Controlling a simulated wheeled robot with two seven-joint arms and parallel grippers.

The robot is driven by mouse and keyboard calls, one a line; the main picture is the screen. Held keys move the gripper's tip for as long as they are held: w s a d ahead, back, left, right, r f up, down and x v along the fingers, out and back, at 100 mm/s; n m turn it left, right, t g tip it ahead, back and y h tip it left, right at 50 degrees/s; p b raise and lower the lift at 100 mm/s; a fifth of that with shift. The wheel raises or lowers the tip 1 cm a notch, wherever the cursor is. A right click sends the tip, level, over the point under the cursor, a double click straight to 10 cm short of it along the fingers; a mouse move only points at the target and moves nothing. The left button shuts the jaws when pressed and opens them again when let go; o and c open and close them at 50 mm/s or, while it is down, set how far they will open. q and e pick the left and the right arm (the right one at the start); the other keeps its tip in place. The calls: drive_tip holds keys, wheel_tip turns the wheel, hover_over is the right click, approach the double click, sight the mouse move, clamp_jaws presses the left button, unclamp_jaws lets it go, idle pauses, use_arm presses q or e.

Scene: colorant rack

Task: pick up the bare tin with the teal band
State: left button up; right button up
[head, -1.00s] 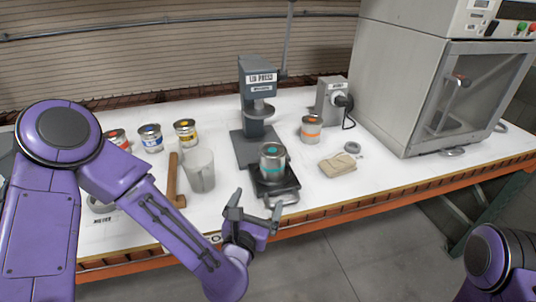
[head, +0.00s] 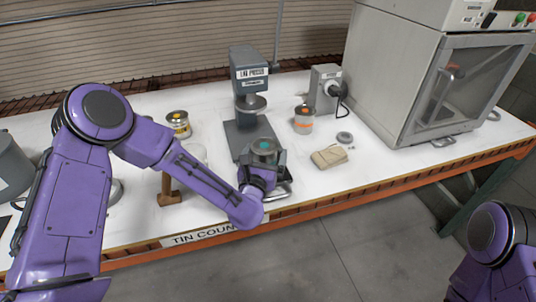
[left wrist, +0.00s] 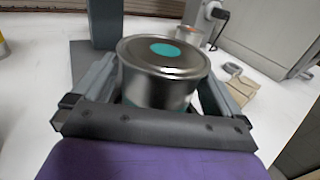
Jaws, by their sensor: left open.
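The bare metal tin with a teal dot on its lid (head: 264,147) stands in front of the lid press (head: 249,80). In the left wrist view the tin (left wrist: 160,68) fills the middle, and a little of its teal band shows low on its side. My left gripper (head: 262,158) is at the tin, with its fingers open on both sides of it. In the left wrist view the open gripper (left wrist: 158,88) has one finger left and one right of the tin; the fingertips are partly hidden. My right gripper is out of view.
A yellow-labelled tin (head: 179,121) and a mallet (head: 169,197) are left. A large oven-like cabinet (head: 420,95) blocks the back right.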

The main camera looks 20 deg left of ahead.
use_arm(q)
drive_tip(key=shift+a, duration=0.1)
drive_tip(key=c, duration=1.1)
drive_tip(key=shift+c, duration=0.5)
drive_tip(key=shift+r, duration=0.1)
